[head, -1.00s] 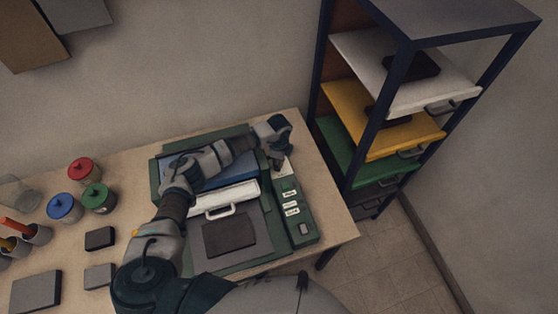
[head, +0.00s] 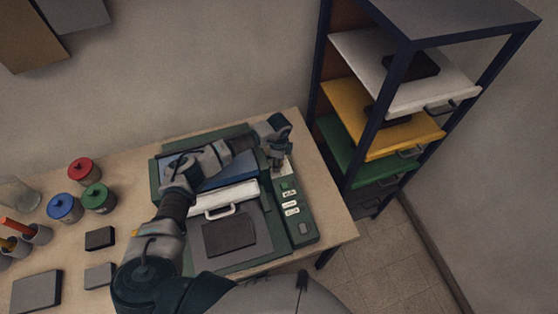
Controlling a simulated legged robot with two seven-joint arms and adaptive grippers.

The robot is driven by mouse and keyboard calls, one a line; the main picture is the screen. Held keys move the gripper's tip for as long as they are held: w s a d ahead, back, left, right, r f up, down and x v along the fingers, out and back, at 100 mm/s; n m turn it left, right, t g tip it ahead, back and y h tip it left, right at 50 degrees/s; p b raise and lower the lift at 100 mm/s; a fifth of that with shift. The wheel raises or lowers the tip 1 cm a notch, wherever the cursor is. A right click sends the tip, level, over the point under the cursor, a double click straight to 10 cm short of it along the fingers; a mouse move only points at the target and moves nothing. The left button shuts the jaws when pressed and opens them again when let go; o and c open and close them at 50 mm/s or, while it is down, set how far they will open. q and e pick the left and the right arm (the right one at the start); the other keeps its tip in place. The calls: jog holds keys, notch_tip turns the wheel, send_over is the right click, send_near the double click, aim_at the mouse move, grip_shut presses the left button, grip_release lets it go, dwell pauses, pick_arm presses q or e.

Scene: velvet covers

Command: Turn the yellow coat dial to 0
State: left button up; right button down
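A green machine (head: 309,229) stands on the table, with a control strip down its right side. The strip carries several small white labels (head: 289,193) and a grey square button (head: 304,228). My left gripper (head: 278,160) is at the far end of this strip, pointing down over a pale plate (head: 286,168). The yellow coat dial cannot be made out; the gripper may hide it. The fingers are too small and dark to tell whether they are open or shut. My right gripper is not in view.
The machine has a white handled front (head: 238,198) and a dark pad (head: 229,238). Red (head: 83,171), blue (head: 64,208) and green (head: 98,198) jars stand at left. A shelf rack (head: 362,135) with white, yellow and green trays stands at right, beyond the table edge.

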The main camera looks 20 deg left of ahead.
pick_arm(q)
jog(key=shift+r, duration=0.3)
notch_tip(320, 180, up, 11)
dwell(0.7)
